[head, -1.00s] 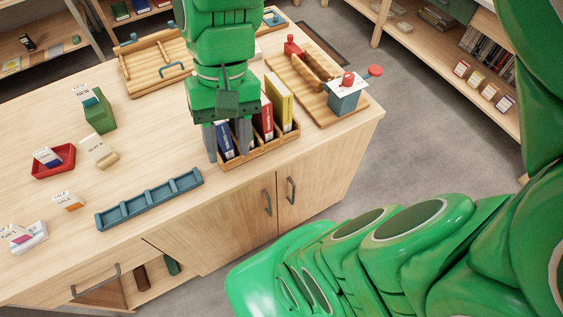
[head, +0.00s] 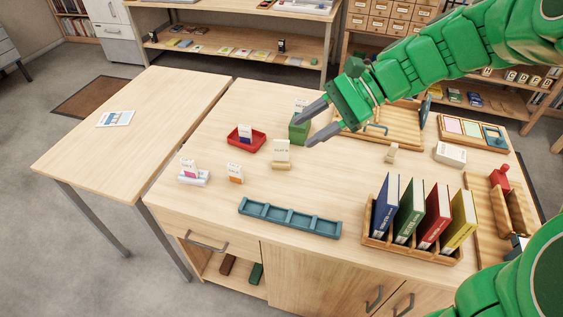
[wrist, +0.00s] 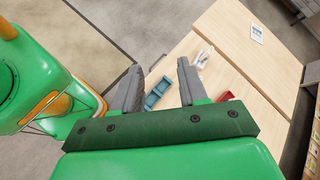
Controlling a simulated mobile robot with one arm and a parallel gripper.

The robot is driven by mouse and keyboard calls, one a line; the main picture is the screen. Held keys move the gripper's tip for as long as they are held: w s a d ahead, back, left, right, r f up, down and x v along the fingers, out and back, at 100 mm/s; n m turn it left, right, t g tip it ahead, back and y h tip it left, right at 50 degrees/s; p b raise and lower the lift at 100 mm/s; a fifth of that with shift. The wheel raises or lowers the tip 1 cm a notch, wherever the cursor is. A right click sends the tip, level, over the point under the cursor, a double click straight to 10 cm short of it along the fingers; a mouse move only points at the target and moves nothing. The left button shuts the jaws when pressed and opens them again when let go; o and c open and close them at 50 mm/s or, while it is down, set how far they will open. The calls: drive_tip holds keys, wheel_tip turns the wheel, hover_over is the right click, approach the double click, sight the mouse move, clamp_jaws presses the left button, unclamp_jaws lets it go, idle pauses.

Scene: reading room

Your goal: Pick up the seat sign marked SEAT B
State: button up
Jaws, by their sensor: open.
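A cream seat sign (head: 282,151) stands on a wooden base on the table in the head view. Its lettering seems to begin with SEAT, but the final letter is too small to read surely. My gripper (head: 306,128) is open and empty, above the table near the green block (head: 299,131), up and to the right of this sign in the picture. A smaller light wooden piece (head: 391,153) stands farther right; I cannot read any marking on it. In the wrist view the open fingers (wrist: 158,67) have nothing between them, and I cannot make out the seat sign.
A red tray (head: 262,146) holds a card sign. Small signs stand at left, including an orange-marked one (head: 235,172). A blue divided tray (head: 290,226) lies in front. Upright books fill a wooden rack (head: 443,253) at right. A side table (head: 90,147) stands left.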

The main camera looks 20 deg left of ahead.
drive_tip(key=w+a+f+m+t+y, duration=0.1)
drive_tip(key=w+a+f+m+y, duration=0.25)
drive_tip(key=w, duration=0.75)
drive_tip(key=w+a+m+t+y, duration=0.1)
drive_tip(key=w+a+m+y, duration=0.4)
drive_tip(key=w, duration=0.7)
hover_over(276, 160)
drive_tip(key=shift+m+h, duration=0.25)
drive_tip(key=shift+h, duration=0.1)
drive_tip(key=shift+w+a+f, duration=0.1)
drive_tip(key=shift+w+f, duration=0.05)
drive_tip(key=shift+f, duration=5.8)
drive_tip(key=shift+w+f, duration=0.15)
drive_tip(key=shift+f, duration=5.75)
clamp_jaws()
